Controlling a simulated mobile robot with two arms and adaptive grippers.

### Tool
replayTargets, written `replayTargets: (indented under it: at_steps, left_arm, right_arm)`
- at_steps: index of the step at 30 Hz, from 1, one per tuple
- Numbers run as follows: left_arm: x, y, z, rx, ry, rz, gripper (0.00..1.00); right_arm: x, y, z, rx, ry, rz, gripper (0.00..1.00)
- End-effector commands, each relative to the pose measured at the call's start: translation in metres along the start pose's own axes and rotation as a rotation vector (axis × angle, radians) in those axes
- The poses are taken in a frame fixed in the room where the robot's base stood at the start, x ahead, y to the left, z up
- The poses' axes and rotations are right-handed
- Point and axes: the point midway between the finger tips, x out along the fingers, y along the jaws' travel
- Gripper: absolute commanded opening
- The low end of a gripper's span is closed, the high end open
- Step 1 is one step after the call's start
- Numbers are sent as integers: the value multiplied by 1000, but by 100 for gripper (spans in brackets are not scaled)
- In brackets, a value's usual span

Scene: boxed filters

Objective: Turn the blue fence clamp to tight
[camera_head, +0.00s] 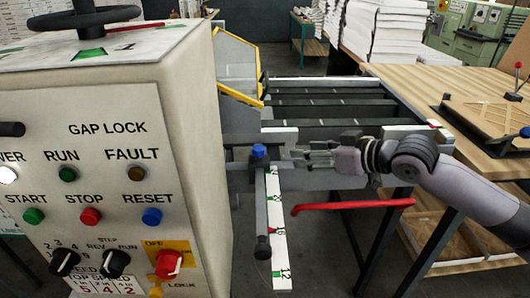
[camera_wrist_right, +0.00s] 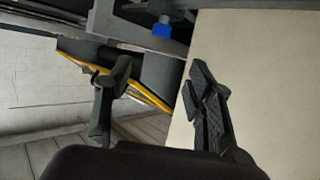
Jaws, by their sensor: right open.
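The blue fence clamp (camera_head: 259,151) is a small blue knob on top of the grey fence bar, just right of the control cabinet. In the right wrist view it shows at the top middle as a blue block (camera_wrist_right: 162,29), beyond the fingertips. My right gripper (camera_head: 303,157) comes in from the right with its fingers pointing left at the clamp. A small gap shows between them in the head view. In the right wrist view my right gripper (camera_wrist_right: 160,76) has its two dark fingers spread, with nothing between them. My left gripper is not in view.
The cream control cabinet (camera_head: 215,150) stands close left of the clamp. A white scale strip (camera_head: 279,235) runs beside the fence bar. A red bar (camera_head: 353,205) lies below my right gripper. A wooden table (camera_head: 455,95) stands at right. Paper stacks (camera_head: 385,30) stand behind.

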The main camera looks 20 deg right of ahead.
Motion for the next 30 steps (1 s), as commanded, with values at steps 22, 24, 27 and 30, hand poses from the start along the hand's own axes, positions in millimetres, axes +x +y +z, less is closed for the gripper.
replayTargets:
  at_steps: [22,24,27,30]
  left_arm:
    - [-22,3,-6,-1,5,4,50]
    - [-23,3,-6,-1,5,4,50]
    - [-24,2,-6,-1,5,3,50]
    - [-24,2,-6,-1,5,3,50]
  right_arm:
    - [138,-3,-2,-1,-1,-4,50]
    - [147,-2,-1,-1,-1,-3,50]
    - [156,-2,-1,-1,0,-3,50]
    - [161,-2,0,-2,-2,-2,50]
